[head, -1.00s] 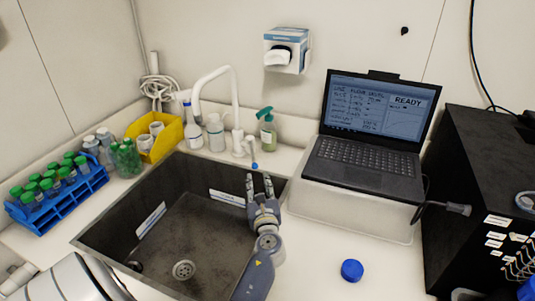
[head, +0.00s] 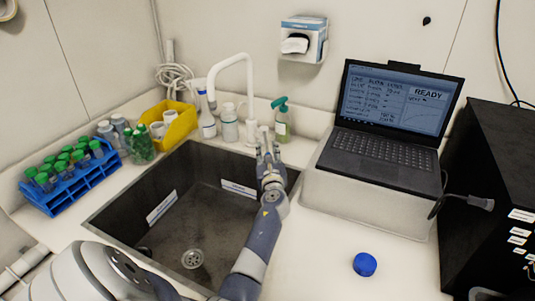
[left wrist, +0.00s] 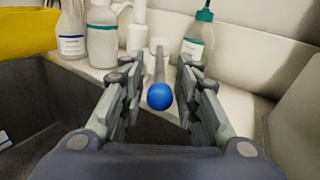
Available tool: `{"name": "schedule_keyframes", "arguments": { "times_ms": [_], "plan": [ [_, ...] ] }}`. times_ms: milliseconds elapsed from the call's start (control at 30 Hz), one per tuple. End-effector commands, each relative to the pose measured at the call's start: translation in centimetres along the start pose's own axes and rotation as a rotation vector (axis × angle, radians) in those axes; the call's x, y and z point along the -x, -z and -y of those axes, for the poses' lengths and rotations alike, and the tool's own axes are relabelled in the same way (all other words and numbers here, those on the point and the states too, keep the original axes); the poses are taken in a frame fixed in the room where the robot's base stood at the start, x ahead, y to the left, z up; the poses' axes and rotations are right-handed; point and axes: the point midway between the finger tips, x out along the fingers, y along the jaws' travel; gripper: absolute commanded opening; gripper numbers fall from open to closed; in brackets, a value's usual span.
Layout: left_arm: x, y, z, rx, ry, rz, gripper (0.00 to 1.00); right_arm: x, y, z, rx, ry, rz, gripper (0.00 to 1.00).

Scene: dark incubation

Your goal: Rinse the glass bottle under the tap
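The white tap (head: 250,85) arches over the back of the sink (head: 112,200). In the left wrist view its lever ends in a blue ball (left wrist: 159,96). My left gripper (head: 267,153) is at the sink's back right edge by the tap. Its fingers (left wrist: 159,105) are apart, with the blue ball between them and a gap on each side. In the head view the fingers hide the ball. My right gripper is not in view.
A squeeze bottle (head: 207,122) and a green-pump dispenser (head: 282,122) stand near the tap. A yellow bin (head: 180,126) and a blue rack (head: 75,190) of green-capped tubes are left. A laptop (head: 385,155) stands right. A blue cap (head: 364,264) lies on the clear counter.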

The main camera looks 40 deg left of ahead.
Motion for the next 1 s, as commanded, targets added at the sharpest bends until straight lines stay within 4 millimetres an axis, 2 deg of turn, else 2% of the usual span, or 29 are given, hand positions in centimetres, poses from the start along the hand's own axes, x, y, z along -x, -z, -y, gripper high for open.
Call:
{"name": "schedule_keyframes", "arguments": {
  "times_ms": [133, 267, 667, 1000],
  "plan": [
    [0.0, 0.0, 0.0, 0.000, 0.000, 0.000, 0.30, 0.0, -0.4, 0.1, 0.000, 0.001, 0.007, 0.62],
    [0.0, 0.0, 0.0, -0.001, 0.000, 0.000, 0.00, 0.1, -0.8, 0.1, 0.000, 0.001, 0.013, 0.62],
    [0.0, 0.0, -0.1, -0.002, 0.002, 0.000, 0.00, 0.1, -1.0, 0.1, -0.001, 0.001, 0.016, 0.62],
    [-0.1, -0.4, -2.2, -0.009, 0.142, -0.008, 0.00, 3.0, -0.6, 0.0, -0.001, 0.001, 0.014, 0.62]
  ]
}}
